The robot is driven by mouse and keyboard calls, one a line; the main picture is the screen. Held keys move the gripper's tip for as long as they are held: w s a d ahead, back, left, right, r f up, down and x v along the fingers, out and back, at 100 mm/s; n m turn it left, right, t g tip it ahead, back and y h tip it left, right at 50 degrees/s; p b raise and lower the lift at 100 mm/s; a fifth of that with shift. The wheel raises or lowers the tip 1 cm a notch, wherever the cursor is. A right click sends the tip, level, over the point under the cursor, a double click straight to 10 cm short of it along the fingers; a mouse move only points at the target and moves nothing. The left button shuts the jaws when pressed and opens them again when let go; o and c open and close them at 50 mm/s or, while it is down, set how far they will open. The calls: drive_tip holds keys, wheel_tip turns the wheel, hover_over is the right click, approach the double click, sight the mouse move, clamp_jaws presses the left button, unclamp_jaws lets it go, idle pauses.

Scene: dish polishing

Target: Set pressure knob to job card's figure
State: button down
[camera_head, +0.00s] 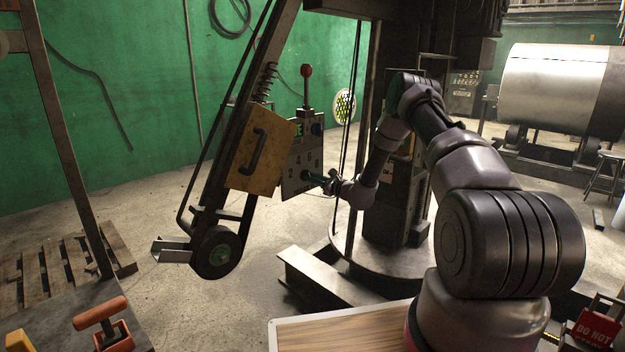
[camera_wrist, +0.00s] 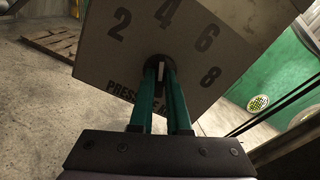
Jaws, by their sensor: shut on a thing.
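The pressure knob (camera_wrist: 160,66) is a dark round knob with a pale pointer bar, on a grey panel (camera_wrist: 225,60) marked 2, 4, 6 and 8. In the wrist view, which is tilted, the pointer stands roughly upright in the picture, near the 4. My gripper (camera_wrist: 162,72) has green fingers, shut on the knob from both sides. In the head view my gripper (camera_head: 322,179) reaches the panel (camera_head: 297,184) from the right and hides part of the knob. The lettering under the knob is partly covered by my fingers. I cannot make out a job card.
A yellow box with a black handle (camera_head: 259,147) joins the panel's left side. A red-topped lever (camera_head: 306,75) rises above it. A belt arm with a wheel (camera_head: 217,252) hangs at left. A steel beam (camera_head: 322,280) lies on the floor below.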

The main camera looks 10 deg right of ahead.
drive_tip(key=shift+d+f+m, duration=0.1)
drive_tip(key=shift+d+m, duration=0.05)
drive_tip(key=shift+m, duration=4.45)
drive_tip(key=c, duration=0.9)
unclamp_jaws()
drive_tip(key=v, duration=1)
drive_tip(key=shift+s+d, duration=0.2)
drive_tip(key=shift+s, duration=0.1)
